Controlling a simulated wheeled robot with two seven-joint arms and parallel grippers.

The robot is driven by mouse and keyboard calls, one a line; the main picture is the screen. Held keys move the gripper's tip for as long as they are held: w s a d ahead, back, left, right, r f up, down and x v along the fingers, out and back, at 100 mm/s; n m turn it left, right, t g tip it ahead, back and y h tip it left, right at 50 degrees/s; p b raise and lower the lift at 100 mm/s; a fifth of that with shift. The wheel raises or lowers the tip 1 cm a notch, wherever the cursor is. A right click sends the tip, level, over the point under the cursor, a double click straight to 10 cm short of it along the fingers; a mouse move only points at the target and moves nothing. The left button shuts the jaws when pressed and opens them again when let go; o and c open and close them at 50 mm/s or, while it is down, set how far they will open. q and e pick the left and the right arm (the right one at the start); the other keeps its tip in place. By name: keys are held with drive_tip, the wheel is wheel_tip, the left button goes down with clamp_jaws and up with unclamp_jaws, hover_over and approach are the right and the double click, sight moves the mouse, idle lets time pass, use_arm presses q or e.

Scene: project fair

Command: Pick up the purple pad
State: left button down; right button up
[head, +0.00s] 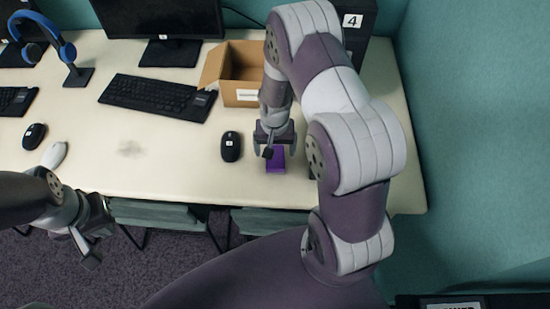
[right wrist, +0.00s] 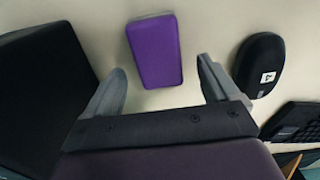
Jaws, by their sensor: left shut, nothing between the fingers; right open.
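The purple pad (head: 276,162) lies flat on the desk near its front edge, partly hidden by my right gripper in the head view. In the right wrist view the purple pad (right wrist: 155,50) shows whole, just beyond the fingertips and between their lines. My right gripper (head: 272,150) points down over the pad; its fingers stand apart and empty in the right wrist view (right wrist: 160,80). My left gripper (head: 85,245) is shut and empty, low at the left, in front of the desk edge.
A black mouse (head: 231,146) lies just left of the pad. An open cardboard box (head: 240,92) stands behind it, with a keyboard (head: 158,97) to the left. A black computer case (head: 357,25) stands at the back right. Bare desk (head: 185,160) lies left of the black mouse.

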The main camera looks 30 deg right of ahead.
wheel_tip(320, 180, down, 3)
drive_tip(key=shift+r, duration=0.1)
drive_tip(key=c, duration=1.1)
drive_tip(key=shift+r, duration=0.6)
drive_tip(key=r, duration=0.2)
drive_tip(key=s+r, duration=0.1)
drive_tip(key=r, duration=0.1)
drive_tip(key=shift+s+a, duration=0.1)
drive_tip(key=shift+a, duration=0.05)
drive_tip(key=s+a+r, duration=0.3)
drive_tip(key=s+r, duration=0.3)
drive_tip(key=s, duration=0.4)
drive_tip(key=shift+p, duration=0.4)
